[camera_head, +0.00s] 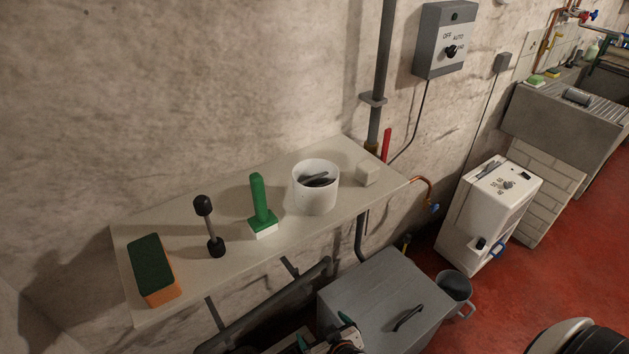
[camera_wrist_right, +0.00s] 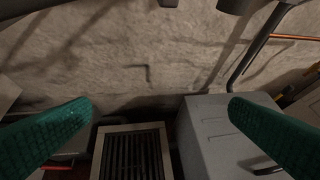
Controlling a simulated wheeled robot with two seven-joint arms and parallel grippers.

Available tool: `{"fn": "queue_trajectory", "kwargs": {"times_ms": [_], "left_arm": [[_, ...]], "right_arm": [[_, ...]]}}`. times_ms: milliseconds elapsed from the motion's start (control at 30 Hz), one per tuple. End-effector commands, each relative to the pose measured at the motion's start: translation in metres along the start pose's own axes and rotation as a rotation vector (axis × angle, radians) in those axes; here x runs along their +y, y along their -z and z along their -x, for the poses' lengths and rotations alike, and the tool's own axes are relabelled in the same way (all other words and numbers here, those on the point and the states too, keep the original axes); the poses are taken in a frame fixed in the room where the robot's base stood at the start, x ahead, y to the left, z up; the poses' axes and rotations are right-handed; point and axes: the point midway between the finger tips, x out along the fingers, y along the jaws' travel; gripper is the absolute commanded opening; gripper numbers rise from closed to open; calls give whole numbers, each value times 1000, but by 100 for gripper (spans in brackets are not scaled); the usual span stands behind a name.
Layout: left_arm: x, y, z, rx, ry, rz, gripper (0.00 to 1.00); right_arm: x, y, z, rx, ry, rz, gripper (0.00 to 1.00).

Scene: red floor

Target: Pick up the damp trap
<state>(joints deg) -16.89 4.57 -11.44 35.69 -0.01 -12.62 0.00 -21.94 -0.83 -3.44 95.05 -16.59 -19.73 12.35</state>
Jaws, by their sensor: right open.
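No thing in view is clearly marked as the damp trap. On the pale shelf (camera_head: 230,275) stands a white round tub (camera_head: 316,196) with dark grey pieces inside. A small white block (camera_head: 368,174) sits to its right, and I cannot tell whether either one is the damp trap. My right gripper (camera_head: 324,331) is at the bottom edge of the head view, lower in the picture than the shelf. Its two green fingers are wide apart with nothing between them in the right wrist view (camera_wrist_right: 160,115). My left gripper is not in view.
The shelf also holds a green and orange sponge (camera_head: 152,268), a black-ended rod (camera_head: 208,226) and a green-handled tool (camera_head: 262,206). A grey lidded box (camera_head: 385,300) stands below; it also shows in the wrist view (camera_wrist_right: 215,125), beside a slatted grate (camera_wrist_right: 132,150). A pipe (camera_head: 270,305) runs under the shelf.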

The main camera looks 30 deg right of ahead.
Motion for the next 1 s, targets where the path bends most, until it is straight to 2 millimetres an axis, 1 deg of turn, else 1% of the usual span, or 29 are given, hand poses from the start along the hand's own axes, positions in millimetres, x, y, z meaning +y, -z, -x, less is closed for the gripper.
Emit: {"fn": "queue_trajectory", "kwargs": {"times_ms": [33,67,100,167,200,267,300,333,400,500,567,667,800,900,1000], "left_arm": [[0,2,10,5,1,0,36],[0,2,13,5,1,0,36],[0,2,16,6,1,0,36],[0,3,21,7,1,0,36],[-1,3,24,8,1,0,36],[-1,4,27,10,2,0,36],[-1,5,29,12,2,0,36],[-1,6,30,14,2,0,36],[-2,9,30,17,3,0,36],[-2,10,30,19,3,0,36],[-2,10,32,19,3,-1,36],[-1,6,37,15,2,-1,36],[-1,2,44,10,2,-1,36],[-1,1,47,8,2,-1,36],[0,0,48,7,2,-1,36]], "right_arm": [[-10,-49,18,-78,26,-18,100],[-16,-72,28,-121,43,-25,100],[-24,-103,41,-177,65,-37,100],[-36,-143,63,-253,96,-52,100],[-43,-167,78,-299,116,-63,100],[-54,-196,98,-360,143,-74,100],[-60,-215,112,-407,159,-82,100],[-63,-228,120,-449,169,-86,100],[-66,-245,128,-532,175,-86,100],[-66,-257,131,-593,172,-79,100],[-66,-262,130,-610,170,-78,100],[-69,-274,120,-620,169,-75,100],[-74,-288,98,-618,169,-74,100],[-76,-295,87,-617,169,-76,100],[-77,-298,80,-616,169,-76,100]]}}
